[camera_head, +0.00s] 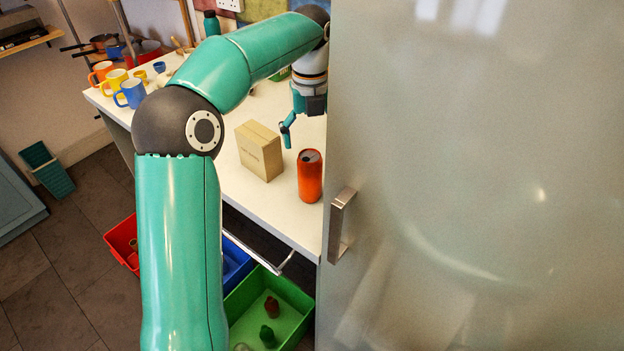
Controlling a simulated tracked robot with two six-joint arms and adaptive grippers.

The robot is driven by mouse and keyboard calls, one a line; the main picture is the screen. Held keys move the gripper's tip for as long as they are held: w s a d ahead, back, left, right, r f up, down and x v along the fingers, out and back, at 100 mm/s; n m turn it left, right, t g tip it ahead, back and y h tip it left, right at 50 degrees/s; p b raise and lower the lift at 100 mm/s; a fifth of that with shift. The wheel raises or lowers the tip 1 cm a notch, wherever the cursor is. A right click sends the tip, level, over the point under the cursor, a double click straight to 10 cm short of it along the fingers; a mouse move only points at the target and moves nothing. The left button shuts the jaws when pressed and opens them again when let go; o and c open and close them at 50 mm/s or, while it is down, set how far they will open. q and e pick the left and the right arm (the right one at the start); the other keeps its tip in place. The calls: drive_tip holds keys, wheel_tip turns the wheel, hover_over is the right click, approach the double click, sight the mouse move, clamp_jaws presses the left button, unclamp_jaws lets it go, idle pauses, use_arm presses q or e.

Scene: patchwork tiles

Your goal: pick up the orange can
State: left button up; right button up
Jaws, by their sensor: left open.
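The orange can (311,178) stands upright on the white counter (285,222), close to its front edge and beside the cabinet door. My left gripper (289,133) hangs from the teal arm above the counter, behind and slightly left of the can. One finger shows clearly; the cabinet door's edge hides part of the gripper. It is open and apart from the can, with nothing seen in it. My right gripper is not in view.
A tan box (259,151) stands just left of the can. A large glossy cabinet door (480,180) with a metal handle (341,224) fills the right side. Several mugs (131,93) stand at the counter's left end. Red, blue and green bins (292,293) sit below.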

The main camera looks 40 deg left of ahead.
sight(310, 170)
use_arm(q)
wheel_tip(310, 170, down, 10)
drive_tip(key=shift+s+r, duration=0.1)
drive_tip(key=shift+r, duration=0.1)
idle(0.3)
drive_tip(key=shift+c, duration=0.2)
drive_tip(key=c, duration=0.8)
